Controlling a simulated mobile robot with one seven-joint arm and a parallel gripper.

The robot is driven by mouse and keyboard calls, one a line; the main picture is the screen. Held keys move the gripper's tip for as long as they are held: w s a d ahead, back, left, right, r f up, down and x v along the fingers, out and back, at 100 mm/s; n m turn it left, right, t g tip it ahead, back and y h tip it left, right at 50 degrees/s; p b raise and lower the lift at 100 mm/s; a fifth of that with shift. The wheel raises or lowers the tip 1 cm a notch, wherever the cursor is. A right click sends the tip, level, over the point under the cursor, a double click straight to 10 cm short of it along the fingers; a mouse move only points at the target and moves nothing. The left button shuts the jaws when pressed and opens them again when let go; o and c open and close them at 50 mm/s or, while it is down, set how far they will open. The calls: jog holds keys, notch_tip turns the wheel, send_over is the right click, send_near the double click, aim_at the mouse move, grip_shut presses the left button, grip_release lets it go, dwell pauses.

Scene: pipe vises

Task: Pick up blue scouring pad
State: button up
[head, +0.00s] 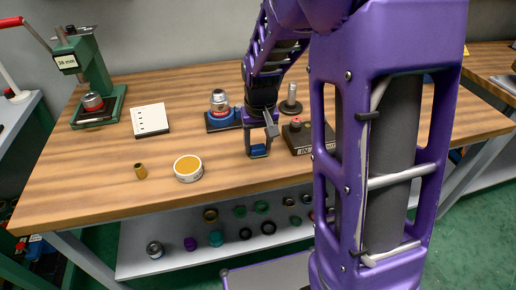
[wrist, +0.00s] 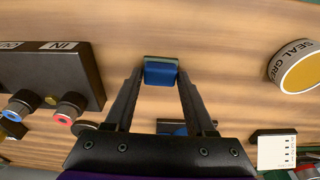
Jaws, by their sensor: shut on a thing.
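The blue scouring pad (wrist: 160,72) is a small blue block with a thin greenish edge, between my fingertips in the wrist view. My gripper (wrist: 159,80) is shut on it, one finger on each side. In the head view my gripper (head: 258,152) points down over the front middle of the wooden table, and the pad (head: 259,151) shows between its fingertips. I cannot tell whether the pad still touches the table.
A round tin labelled "SEAL GREASE" (head: 188,169) and a small brass fitting (head: 140,171) are left of my gripper. A dark box marked "IN" (head: 300,138) stands close on the right.

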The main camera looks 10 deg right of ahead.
aim_at(258, 148)
jog(key=shift+r, duration=0.1)
notch_tip(258, 148, up, 10)
jog(key=p, duration=0.2)
jog(key=o, duration=0.7)
jog(key=shift+c, duration=0.2)
jog(key=c, duration=0.5)
